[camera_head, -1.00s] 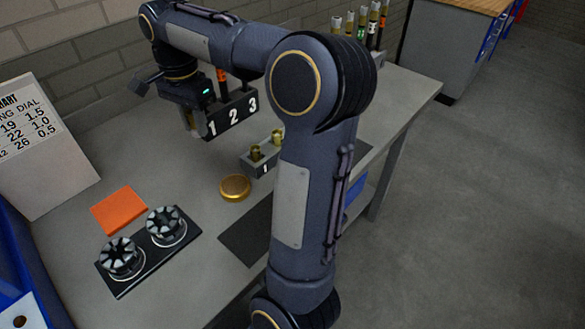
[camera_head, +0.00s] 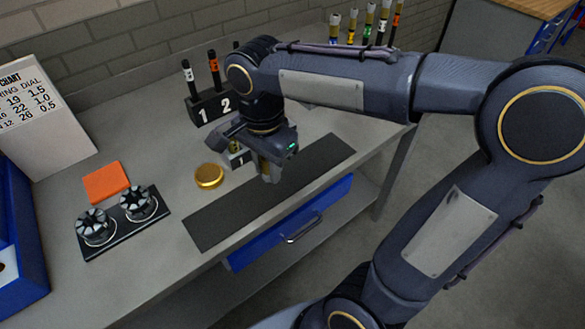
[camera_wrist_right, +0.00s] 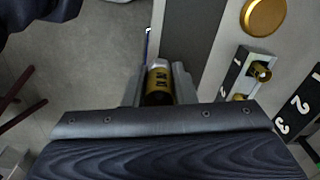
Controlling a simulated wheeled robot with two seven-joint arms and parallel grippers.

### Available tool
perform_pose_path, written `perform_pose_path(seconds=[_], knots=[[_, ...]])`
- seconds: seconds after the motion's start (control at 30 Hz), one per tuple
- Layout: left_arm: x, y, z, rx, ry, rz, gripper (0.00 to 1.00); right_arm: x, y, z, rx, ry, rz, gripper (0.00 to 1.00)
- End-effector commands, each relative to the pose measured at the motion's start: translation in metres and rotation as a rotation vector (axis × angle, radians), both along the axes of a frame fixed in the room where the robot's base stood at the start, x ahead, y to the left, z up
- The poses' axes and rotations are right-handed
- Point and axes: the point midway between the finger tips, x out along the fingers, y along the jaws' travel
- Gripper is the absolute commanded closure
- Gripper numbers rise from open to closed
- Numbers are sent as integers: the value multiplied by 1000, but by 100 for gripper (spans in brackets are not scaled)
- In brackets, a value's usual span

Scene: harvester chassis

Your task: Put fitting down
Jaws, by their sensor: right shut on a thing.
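My right gripper (camera_head: 266,168) is shut on a brass fitting with dark markings. The fitting shows best in the right wrist view (camera_wrist_right: 158,82), between the two fingers. In the head view the gripper is over the dark mat (camera_head: 225,220) near the front edge of the bench; the gripper mostly hides the fitting there. I cannot tell the exact gap to the mat. A small grey block marked 1 (camera_head: 239,160) is just behind the gripper and partly hidden; in the right wrist view it holds brass fittings (camera_wrist_right: 261,70). My left gripper is not in view.
A gold disc (camera_head: 209,176) lies left of the block. A black plate (camera_head: 150,226) with two knobs, an orange pad (camera_head: 106,181) and a chart board stand further left. A rack with numbers (camera_head: 205,110) holds tubes behind. A blue drawer (camera_head: 290,236) is under the bench.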

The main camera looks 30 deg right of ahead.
Motion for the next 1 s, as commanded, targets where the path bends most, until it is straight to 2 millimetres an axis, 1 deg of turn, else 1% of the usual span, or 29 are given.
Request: perform_pose_path(seconds=[0.03,0.17,0.2,0.3,0.4,0.63,0.7,0.83,0.9,1.0], knots=[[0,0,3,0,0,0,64,8,-11,-5,-1,5,-7,100],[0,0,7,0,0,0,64,27,-37,-19,0,5,-8,100],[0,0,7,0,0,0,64,31,-43,-28,0,6,-4,100],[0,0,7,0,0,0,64,40,-55,-47,-1,6,-4,100],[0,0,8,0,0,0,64,47,-64,-60,0,4,-2,100],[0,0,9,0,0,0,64,55,-74,-76,0,2,-2,100],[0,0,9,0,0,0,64,57,-78,-86,0,4,-1,100],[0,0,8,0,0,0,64,57,-77,-104,0,3,0,100],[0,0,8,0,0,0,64,57,-77,-109,0,2,1,100],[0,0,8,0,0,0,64,57,-76,-110,0,-1,1,100]])
